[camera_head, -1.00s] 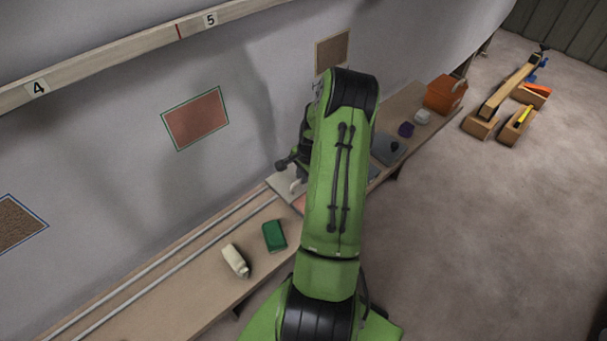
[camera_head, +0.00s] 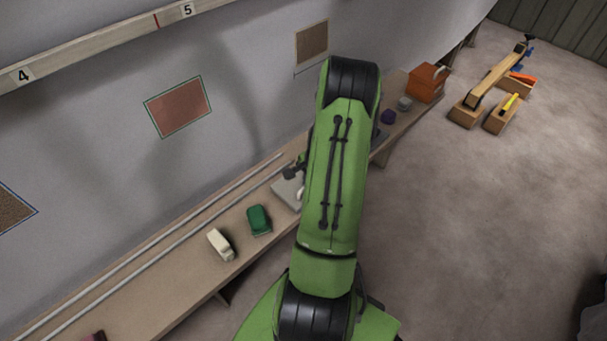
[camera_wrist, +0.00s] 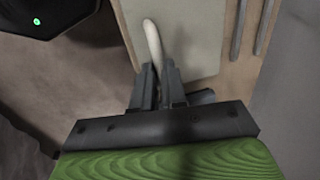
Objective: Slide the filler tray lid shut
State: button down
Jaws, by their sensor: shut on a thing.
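The lid is a flat pale grey-green panel (camera_head: 287,194) on the wall bench, partly hidden by my arm. It fills the top of the wrist view (camera_wrist: 195,30). A curved whitish handle (camera_wrist: 153,40) stands on it. My gripper (camera_wrist: 160,76) is shut on this handle, its fingers on either side. In the head view the gripper (camera_head: 294,171) shows only in part behind my green arm. Two pale rails (camera_head: 150,245) run along the bench; in the wrist view they lie right of the lid (camera_wrist: 240,30). No tray opening shows; my arm hides the lid's right side.
A green block (camera_head: 258,220) and a cream bottle-like thing (camera_head: 220,244) lie on the bench (camera_head: 165,290) left of the lid. Beyond my arm are a purple piece (camera_head: 388,117), a grey piece (camera_head: 404,104) and an orange box (camera_head: 427,83).

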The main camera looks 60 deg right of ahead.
jog(key=shift+s, duration=0.3)
jog(key=c, duration=1.2)
grip_release()
jog(key=shift+s, duration=0.1)
jog(key=shift+o, duration=0.2)
jog(key=shift+r, duration=0.1)
notch_tip(320, 180, up, 15)
jog(key=s+p, duration=0.3)
jog(key=p, duration=0.2)
jog(key=shift+a+r, duration=0.15)
jog(key=shift+a, duration=0.25)
jog(key=shift+w, duration=0.1)
